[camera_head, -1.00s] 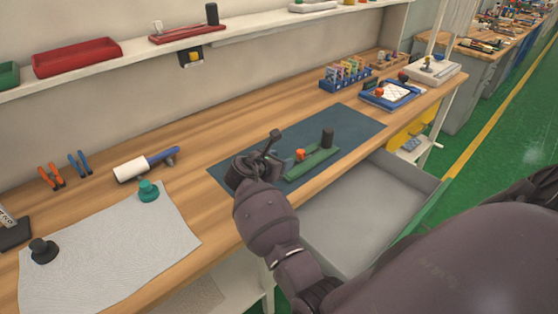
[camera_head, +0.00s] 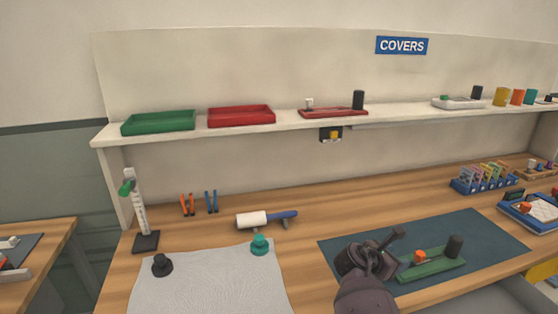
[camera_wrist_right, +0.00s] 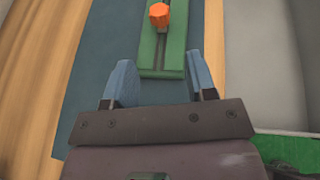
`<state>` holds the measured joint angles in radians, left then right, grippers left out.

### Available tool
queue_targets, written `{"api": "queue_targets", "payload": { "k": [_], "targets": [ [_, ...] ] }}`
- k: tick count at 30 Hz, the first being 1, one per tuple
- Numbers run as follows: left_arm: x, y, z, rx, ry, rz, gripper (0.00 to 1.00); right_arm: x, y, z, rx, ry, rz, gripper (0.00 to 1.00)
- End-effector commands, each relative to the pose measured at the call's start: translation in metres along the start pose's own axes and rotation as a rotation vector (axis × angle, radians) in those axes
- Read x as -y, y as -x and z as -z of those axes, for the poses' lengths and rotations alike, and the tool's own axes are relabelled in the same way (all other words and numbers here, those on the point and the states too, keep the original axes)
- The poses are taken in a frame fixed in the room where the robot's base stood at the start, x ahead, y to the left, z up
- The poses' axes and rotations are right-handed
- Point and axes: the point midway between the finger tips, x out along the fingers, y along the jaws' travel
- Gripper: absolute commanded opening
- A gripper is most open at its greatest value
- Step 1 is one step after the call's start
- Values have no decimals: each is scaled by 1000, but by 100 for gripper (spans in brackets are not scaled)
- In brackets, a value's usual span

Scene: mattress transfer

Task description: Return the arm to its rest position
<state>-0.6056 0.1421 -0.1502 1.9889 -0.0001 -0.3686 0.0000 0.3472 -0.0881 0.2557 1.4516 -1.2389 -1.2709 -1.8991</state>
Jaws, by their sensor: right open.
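My right gripper (camera_head: 388,246) is over the dark mat (camera_head: 484,233) on the workbench, just left of a green fixture (camera_head: 433,267) with an orange knob and a black post. In the right wrist view, the two blue-grey fingers of my right gripper (camera_wrist_right: 160,82) are spread apart, with the near end of the green fixture (camera_wrist_right: 162,62) between or beneath them. The orange knob (camera_wrist_right: 159,14) lies beyond the fingertips. I cannot tell whether the fingers touch the fixture. My left gripper is not in view.
A white cloth (camera_head: 210,285) holds a black knob (camera_head: 162,265) and a teal knob (camera_head: 260,245). A white-and-blue roller (camera_head: 266,219) lies behind it. A shelf above carries a green tray (camera_head: 158,122) and a red tray (camera_head: 241,116). An open drawer (camera_head: 487,301) is below the bench's right side.

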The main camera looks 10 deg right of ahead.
Motion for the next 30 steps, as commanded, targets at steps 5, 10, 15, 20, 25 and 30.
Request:
{"api": "queue_targets", "payload": {
  "k": [5,10,15,20,25,30],
  "targets": [
    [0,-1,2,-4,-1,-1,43,-7,0,0,-1,-171,-40,52],
    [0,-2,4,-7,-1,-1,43,-31,8,-2,-91,-534,-180,52],
    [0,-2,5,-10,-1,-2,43,-62,30,-14,-254,-939,-353,52],
    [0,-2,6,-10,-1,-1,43,-72,50,-13,-474,-1297,-475,52],
    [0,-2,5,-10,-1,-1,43,-61,72,1,-783,-1646,-536,52],
    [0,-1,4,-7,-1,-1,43,-23,98,31,-1150,-1940,-478,52]
  ]
}}
